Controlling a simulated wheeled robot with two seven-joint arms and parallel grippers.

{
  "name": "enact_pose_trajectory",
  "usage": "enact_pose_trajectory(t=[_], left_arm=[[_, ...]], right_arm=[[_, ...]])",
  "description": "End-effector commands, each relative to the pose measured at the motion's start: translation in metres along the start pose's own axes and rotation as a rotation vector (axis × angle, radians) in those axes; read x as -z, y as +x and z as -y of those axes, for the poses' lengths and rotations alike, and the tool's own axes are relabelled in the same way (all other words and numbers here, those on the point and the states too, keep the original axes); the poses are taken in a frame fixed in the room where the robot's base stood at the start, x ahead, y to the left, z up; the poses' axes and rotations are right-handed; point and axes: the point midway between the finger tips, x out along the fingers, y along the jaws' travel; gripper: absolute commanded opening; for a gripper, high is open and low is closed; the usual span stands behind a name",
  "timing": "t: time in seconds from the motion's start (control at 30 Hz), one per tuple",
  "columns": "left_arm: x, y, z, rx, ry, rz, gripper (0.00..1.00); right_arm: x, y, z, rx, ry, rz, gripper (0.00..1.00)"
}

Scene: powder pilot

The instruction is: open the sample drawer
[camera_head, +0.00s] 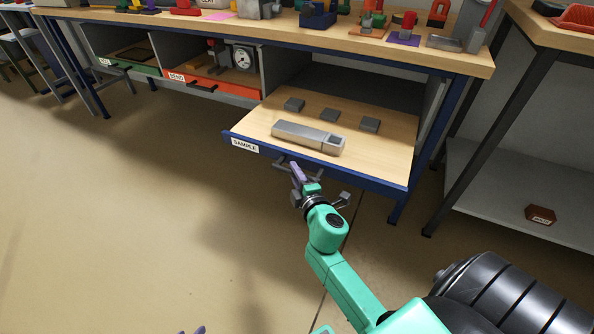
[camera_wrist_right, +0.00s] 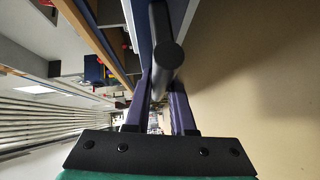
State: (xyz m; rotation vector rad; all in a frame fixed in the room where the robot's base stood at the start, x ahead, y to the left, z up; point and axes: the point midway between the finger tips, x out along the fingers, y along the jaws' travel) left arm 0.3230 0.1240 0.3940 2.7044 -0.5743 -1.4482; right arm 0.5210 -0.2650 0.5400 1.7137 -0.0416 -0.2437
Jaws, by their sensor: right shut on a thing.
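The sample drawer (camera_head: 235,133), with a blue front labelled SAMPLE, stands pulled out from under the workbench. Its wooden floor shows a silver-grey rectangular device and several small grey blocks. My right gripper (camera_head: 296,169) is at the middle of the drawer front, shut on the dark bar handle. The handle mostly hides behind the gripper in the head view. In the right wrist view the handle (camera_wrist_right: 164,45) runs between the purple fingers of the right gripper (camera_wrist_right: 162,85). Purple tips of my left gripper (camera_head: 192,331) just show at the bottom edge; their opening is unclear.
Green-fronted (camera_head: 130,66) and orange-fronted BEND (camera_head: 215,86) drawers sit left of the sample drawer. The workbench top (camera_head: 370,46) carries several tools and parts. Another table (camera_head: 545,30) with a lower shelf stands at right. The floor (camera_head: 110,220) before the drawers is clear at left.

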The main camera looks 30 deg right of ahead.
Motion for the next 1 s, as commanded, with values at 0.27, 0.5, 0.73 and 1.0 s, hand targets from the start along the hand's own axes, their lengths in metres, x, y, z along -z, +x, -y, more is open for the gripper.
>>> enact_pose_trajectory(t=[0.27,0.5,0.73,1.0], left_arm=[[0.0010,0.0029,-0.0039,-0.010,-0.001,-0.013,0.50],[0.0022,0.0033,-0.0045,-0.011,-0.004,-0.015,0.50],[0.0022,0.0031,-0.0039,-0.010,-0.005,-0.013,0.50],[0.0058,0.0026,-0.0026,-0.007,-0.006,-0.023,0.50]], right_arm=[[0.0033,-0.0032,0.0018,0.002,0.001,0.000,0.00],[0.0032,-0.0032,0.0018,0.002,0.001,0.000,0.00],[0.0031,-0.0030,0.0013,0.001,0.001,0.000,0.52],[0.0030,-0.0073,0.0015,0.001,0.001,0.000,0.52]])
